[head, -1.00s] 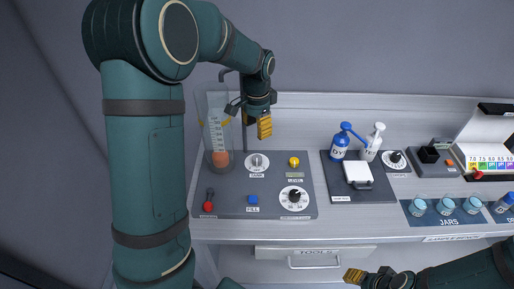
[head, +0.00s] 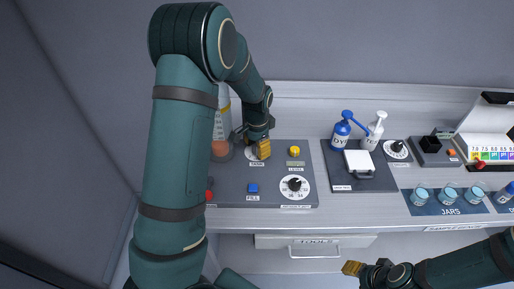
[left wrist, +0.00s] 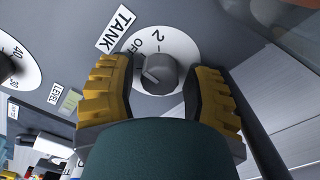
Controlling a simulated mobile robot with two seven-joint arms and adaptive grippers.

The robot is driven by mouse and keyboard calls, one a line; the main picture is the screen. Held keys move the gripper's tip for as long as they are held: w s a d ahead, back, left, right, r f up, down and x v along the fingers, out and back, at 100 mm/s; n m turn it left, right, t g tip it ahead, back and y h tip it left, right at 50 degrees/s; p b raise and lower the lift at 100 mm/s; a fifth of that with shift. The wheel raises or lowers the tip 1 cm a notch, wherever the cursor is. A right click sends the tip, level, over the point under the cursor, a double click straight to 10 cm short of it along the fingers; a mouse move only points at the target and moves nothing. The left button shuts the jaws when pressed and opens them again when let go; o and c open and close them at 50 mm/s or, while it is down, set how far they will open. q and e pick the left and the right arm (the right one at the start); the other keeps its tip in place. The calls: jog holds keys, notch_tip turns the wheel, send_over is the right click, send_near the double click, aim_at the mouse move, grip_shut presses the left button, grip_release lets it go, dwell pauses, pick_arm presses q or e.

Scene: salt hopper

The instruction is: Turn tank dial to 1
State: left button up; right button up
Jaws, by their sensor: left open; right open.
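The tank dial is a grey knob (left wrist: 158,75) on a round white plate with a TANK label beside it in the left wrist view. The marks OFF and 2 show on the plate; I cannot make out a 1. The knob's pointer side faces roughly toward OFF. In the head view the dial's white plate (head: 250,155) is mostly hidden by my left gripper (head: 263,150). My left gripper's yellow fingers (left wrist: 158,97) are open, one on each side of the knob, with gaps showing. My right gripper (head: 352,268) is open and empty in front of the bench.
The grey panel also holds a yellow knob (head: 295,151), a blue FILL button (head: 253,188), a larger dial (head: 295,186) and a red-tipped lever. A clear tank (head: 221,132) stands just left of the gripper. Bottles (head: 341,136) and jars (head: 447,196) stand further right.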

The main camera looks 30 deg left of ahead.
pick_arm(q)
jog(key=shift+f, duration=0.1)
grip_shut()
jog(key=shift+n, duration=0.4)
jog(key=n+p, duration=0.1)
jog(key=n, duration=0.2)
jog(key=shift+n, duration=0.3)
jog(key=shift+n+p, duration=0.5)
jog(key=shift+n, duration=1.8)
